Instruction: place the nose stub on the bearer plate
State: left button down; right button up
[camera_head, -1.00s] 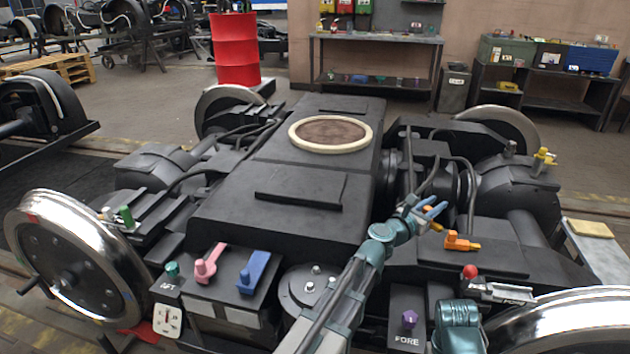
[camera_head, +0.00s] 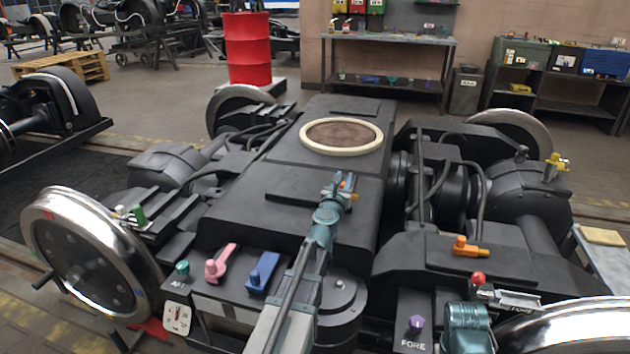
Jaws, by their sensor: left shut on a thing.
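My left gripper (camera_head: 345,183) is above the middle of the black bogie frame, shut on a small orange piece (camera_head: 354,196), which I take to be the nose stub. Most of it is hidden by the fingers. The gripper is in front of the cream ring with a brown centre (camera_head: 341,135). A thin raised black plate (camera_head: 290,196) lies on the frame just left of the gripper; I cannot tell for sure which surface is the bearer plate.
A pink handle (camera_head: 219,263), a blue block (camera_head: 260,272) and a green knob (camera_head: 182,268) sit at the front left. An orange lever (camera_head: 467,247), a red knob (camera_head: 478,278) and a purple knob (camera_head: 416,322) sit at the right. The frame top around the ring is clear.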

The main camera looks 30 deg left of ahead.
pick_arm(q)
jog(key=w+a, duration=0.1)
jog(key=a, duration=0.3)
jog(key=w+a+f, duration=0.1)
jog(key=w+a, duration=0.1)
jog(key=a, duration=0.2)
jog(key=w+a+b, duration=0.1)
jog(key=a, duration=0.3)
jog(key=shift+w+a+f, duration=0.15)
jog(key=shift+w+a, duration=0.1)
jog(key=shift+a, duration=0.1)
notch_tip(320, 180, down, 4)
jog(key=b, duration=0.4)
jog(key=shift+r, duration=0.25)
jog(key=shift+f, duration=0.15)
jog(key=c, duration=0.7)
grip_release()
jog(key=shift+o, duration=0.2)
